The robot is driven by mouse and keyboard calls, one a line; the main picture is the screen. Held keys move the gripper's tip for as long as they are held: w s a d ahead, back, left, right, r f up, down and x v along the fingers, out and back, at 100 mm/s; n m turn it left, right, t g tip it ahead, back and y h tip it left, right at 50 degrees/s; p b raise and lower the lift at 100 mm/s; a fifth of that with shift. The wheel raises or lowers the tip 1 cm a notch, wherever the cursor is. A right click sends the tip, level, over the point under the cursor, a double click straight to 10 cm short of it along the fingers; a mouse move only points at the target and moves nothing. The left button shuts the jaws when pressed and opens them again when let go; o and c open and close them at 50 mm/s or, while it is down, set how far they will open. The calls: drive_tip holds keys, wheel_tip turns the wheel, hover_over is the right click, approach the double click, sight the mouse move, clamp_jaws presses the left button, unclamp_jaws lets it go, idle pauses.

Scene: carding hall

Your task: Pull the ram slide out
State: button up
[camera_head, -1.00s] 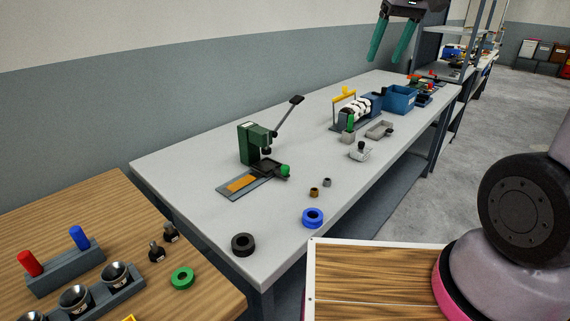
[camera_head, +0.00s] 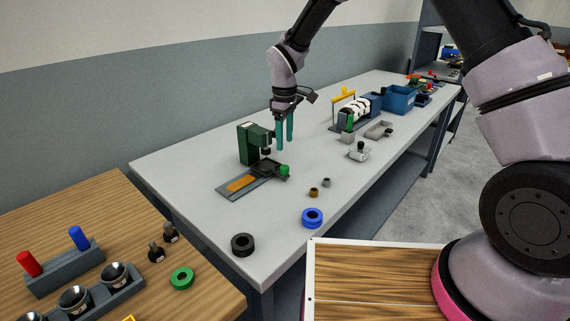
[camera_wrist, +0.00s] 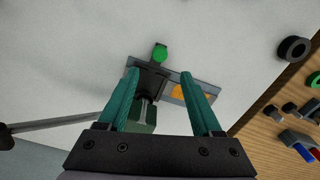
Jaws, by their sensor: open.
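The ram press is a dark green body (camera_head: 250,143) on a grey base plate (camera_head: 229,192) with an orange patch, standing on the grey bench. Its dark slide (camera_head: 268,168) lies low at the front, with a green knob (camera_head: 284,170) at its outer end. In the wrist view the green knob (camera_wrist: 159,53) is beyond the fingertips, with the dark slide (camera_wrist: 150,76) behind it. My gripper (camera_head: 285,148) points down with its teal fingers spread and empty, beside the press head and above the slide and knob. It also shows in the wrist view (camera_wrist: 158,77). The fingers are apart from the knob.
The press lever (camera_wrist: 48,124) sticks out to the left in the wrist view. A brown and a grey bushing, a blue ring (camera_head: 313,218) and a black ring (camera_head: 243,244) lie on the bench (camera_head: 200,158). A blue bin (camera_head: 398,98) stands farther back. Bench space right of the knob is clear.

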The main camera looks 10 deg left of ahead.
sight(285, 166)
wheel_tip(285, 166, down, 9)
drive_tip(key=shift+f, duration=0.15)
drive_tip(key=shift+c, duration=0.3)
clamp_jaws()
idle(1.3)
